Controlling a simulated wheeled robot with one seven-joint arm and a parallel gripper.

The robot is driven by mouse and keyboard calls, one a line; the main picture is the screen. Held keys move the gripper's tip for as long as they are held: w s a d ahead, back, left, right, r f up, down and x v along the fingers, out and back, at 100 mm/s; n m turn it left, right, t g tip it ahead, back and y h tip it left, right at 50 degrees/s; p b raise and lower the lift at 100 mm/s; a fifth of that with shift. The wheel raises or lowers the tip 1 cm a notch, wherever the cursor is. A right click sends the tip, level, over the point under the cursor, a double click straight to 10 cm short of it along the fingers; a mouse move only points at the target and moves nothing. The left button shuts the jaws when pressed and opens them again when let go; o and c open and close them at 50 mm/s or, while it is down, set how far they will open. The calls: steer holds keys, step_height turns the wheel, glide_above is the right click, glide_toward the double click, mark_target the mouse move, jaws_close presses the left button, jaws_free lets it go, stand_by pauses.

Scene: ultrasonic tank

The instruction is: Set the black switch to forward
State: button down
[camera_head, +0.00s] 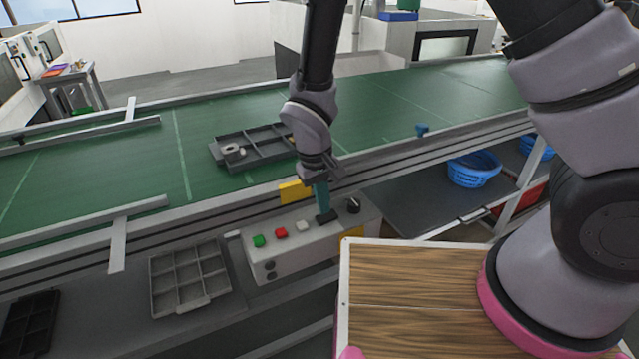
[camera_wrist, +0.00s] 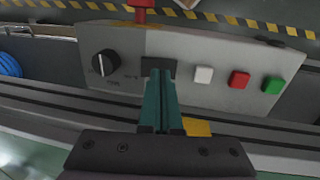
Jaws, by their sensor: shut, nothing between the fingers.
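The control box (camera_head: 300,248) carries a black rectangular switch (camera_head: 326,216) and a round black knob (camera_head: 353,205). In the wrist view the black switch (camera_wrist: 158,66) is between the white button and the knob (camera_wrist: 106,62), which has a white line. My gripper (camera_head: 322,208) points down with its teal fingers together and nothing between them. In the wrist view its fingertips (camera_wrist: 158,76) overlap the near part of the switch and hide it. I cannot tell whether they touch it or which way it is tilted.
White (camera_wrist: 203,75), red (camera_wrist: 239,79) and green (camera_wrist: 273,85) buttons are beside the switch. A red part (camera_wrist: 141,8) sits at the panel's edge. The green conveyor (camera_head: 390,115) carries a dark tray (camera_head: 228,160). A wooden-topped surface (camera_head: 400,300) is in front.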

mark_target(322, 218)
step_height(322, 218, up, 13)
steer(key=s+a, duration=0.1)
steer(key=shift+a+f, duration=0.15)
steer(key=shift+a, duration=0.1)
steer(key=shift+d, duration=0.1)
steer(key=shift+w+d, duration=0.35)
steer(key=shift+d, duration=0.2)
stand_by(0.3)
steer(key=f, duration=0.4)
steer(key=d+f, duration=0.1)
steer(key=f, duration=0.4)
steer(key=w+f, duration=0.1)
steer(key=f, duration=0.3)
steer(key=shift+d+f, duration=0.3)
steer(key=shift+f, duration=0.05)
